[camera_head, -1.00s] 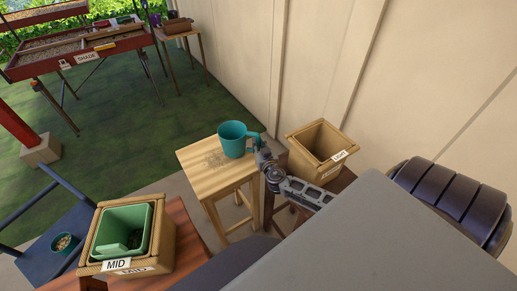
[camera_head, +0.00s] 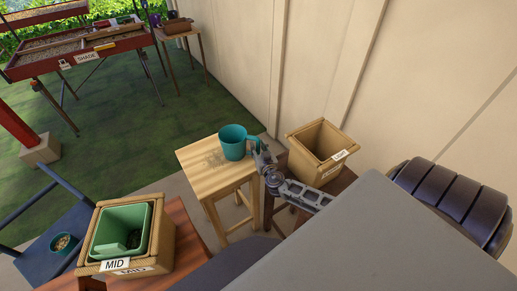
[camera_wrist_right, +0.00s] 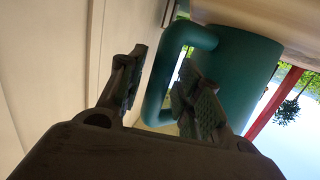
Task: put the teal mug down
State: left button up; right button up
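The teal mug (camera_head: 232,146) stands upright on the light wooden stool (camera_head: 195,160), near its back right edge, with its handle to the right. My right gripper (camera_head: 257,148) is at the handle. In the right wrist view the mug (camera_wrist_right: 240,75) fills the upper right, and the gripper (camera_wrist_right: 165,95) has its fingers apart on either side of the handle. There seems to be a gap between the left finger and the handle; contact of the right finger is unclear. My left gripper is not in view.
A wicker bin (camera_head: 318,170) stands close right of the stool, near the wall. A basket labelled MID (camera_head: 165,247) with a green tub (camera_head: 105,242) stands at the front left. A small bowl (camera_head: 62,245) sits on a blue chair. The stool's front and left are mostly clear.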

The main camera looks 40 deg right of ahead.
jog(key=shift+r, duration=0.2)
dwell(0.4)
jog(key=shift+v, duration=0.85)
jog(key=b+v, duration=0.2)
jog(key=v, duration=0.8)
jog(key=shift+s, duration=0.1)
dwell(0.6)
